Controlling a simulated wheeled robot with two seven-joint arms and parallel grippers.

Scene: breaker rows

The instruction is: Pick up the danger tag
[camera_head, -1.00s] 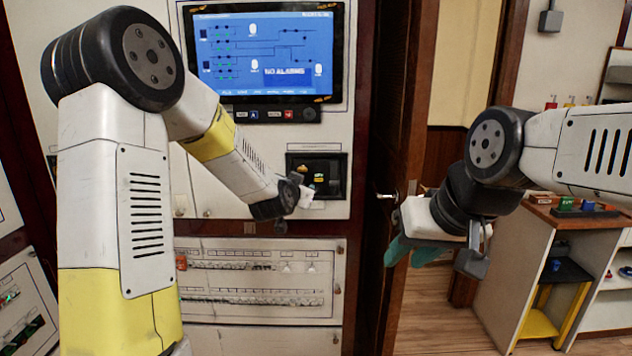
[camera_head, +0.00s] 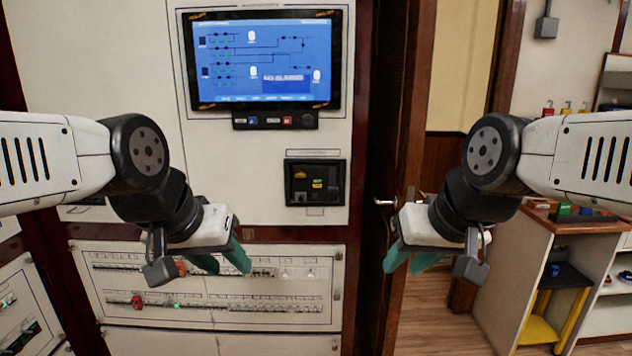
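I cannot make out a danger tag for certain. A dark recess (camera_head: 290,184) in the wall panel holds small items, including a yellow-and-green piece (camera_head: 318,184) and a dim orange one (camera_head: 300,175); they are too small to identify. My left gripper (camera_head: 224,262) hangs in front of the lower breaker panel, its teal fingers apart with nothing seen between them. My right gripper (camera_head: 409,260) hangs in front of the door edge, its teal fingers also apart and empty. Both are lower than the recess, one to each side of it.
A lit screen (camera_head: 262,60) is above the recess. The breaker panel (camera_head: 250,316) has two rows, with a red piece (camera_head: 137,301) on the lower row. A wooden door frame (camera_head: 398,120) stands right of the cabinet. A workbench (camera_head: 545,222) with small coloured items is at right.

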